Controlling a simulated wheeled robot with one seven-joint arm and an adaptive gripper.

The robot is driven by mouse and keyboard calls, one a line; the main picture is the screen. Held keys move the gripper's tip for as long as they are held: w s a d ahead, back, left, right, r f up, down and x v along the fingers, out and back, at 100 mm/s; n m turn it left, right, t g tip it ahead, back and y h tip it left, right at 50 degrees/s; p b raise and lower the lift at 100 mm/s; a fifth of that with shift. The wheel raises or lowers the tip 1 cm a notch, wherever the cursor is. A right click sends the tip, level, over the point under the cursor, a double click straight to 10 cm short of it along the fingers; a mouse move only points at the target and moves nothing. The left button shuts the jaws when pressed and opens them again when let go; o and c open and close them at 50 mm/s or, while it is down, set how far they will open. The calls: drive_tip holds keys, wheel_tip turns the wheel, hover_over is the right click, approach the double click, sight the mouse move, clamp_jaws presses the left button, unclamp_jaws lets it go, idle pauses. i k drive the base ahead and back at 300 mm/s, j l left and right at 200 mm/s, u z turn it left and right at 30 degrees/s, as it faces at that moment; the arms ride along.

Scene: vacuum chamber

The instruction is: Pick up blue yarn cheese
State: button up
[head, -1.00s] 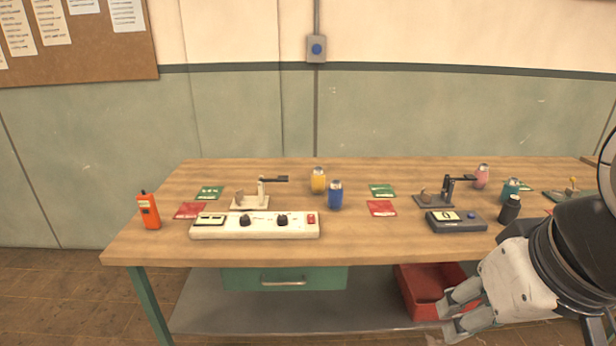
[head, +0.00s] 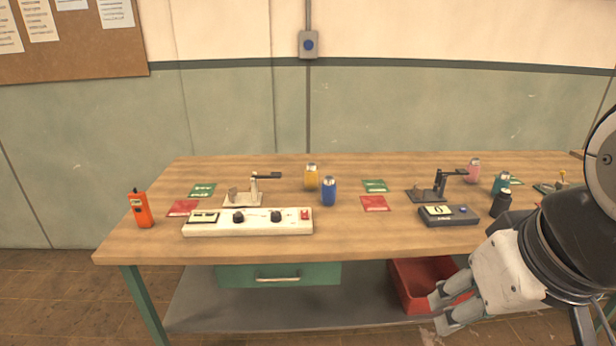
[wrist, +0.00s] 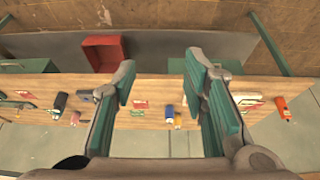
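A small blue canister with a grey top (head: 329,192) stands upright on the wooden workbench, near its middle, just behind and right of the white control box. I see no yarn or cheese shape; this canister is the clearest blue thing. It also shows in the wrist view as a small blue shape (wrist: 170,111) between my fingers but well beyond them. My gripper (head: 444,312) is low at the right, in front of the bench and below its top. In the wrist view my gripper (wrist: 158,82) has its fingers wide apart with nothing between them.
A yellow canister (head: 311,177) stands just behind the blue one. The white control box (head: 247,222) lies in front-left, a dark meter (head: 449,216) to the right. An orange handset (head: 140,209) stands far left. A red bin (head: 410,283) is on the lower shelf.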

sight(329, 187)
drive_tip(key=i+j+z, duration=0.2)
drive_tip(key=i, duration=0.3)
drive_tip(key=i+j+z, duration=0.15)
drive_tip(key=i, duration=0.3)
drive_tip(key=i+j+z, duration=0.2)
drive_tip(key=i, duration=0.25)
drive_tip(key=i+j, duration=0.05)
drive_tip(key=j, duration=0.05)
